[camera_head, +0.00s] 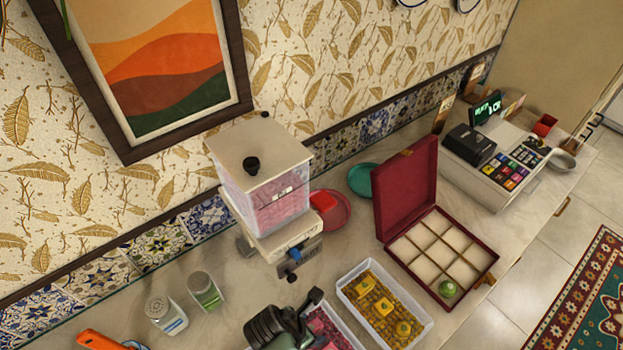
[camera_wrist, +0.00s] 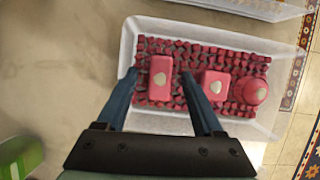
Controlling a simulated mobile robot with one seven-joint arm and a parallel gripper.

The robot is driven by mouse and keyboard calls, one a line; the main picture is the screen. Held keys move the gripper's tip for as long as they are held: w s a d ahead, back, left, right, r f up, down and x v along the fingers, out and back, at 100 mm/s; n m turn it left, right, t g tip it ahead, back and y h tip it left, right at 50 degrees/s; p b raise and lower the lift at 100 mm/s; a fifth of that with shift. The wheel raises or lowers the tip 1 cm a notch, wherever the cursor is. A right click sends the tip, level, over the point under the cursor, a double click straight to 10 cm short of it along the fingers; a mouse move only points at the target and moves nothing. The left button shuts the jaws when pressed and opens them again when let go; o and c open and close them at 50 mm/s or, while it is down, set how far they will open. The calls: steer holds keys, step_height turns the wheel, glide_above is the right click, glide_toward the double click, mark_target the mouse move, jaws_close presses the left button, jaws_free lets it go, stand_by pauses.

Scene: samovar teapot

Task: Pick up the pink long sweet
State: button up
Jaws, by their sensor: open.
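The pink long sweet (camera_wrist: 160,79) is a rectangular block with a pale emblem, lying on small pink cubes in a white tray (camera_wrist: 125,47). In the wrist view my gripper (camera_wrist: 159,75) is open, with one blue finger on each side of the long sweet. I cannot tell whether the fingers touch it. A pink square sweet (camera_wrist: 215,84) and a pink round sweet (camera_wrist: 253,91) sit to its right. In the head view my gripper and wrist (camera_head: 285,328) cover most of the pink tray (camera_head: 338,326), and the long sweet is hidden.
A tray of yellow sweets (camera_head: 422,333) stands beside the pink one. Behind it is an open red box (camera_head: 470,278) with compartments, holding one green sweet (camera_head: 447,289). A cash register (camera_head: 495,165) stands far right.

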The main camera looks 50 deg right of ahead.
jaws_close()
stand_by(0.3)
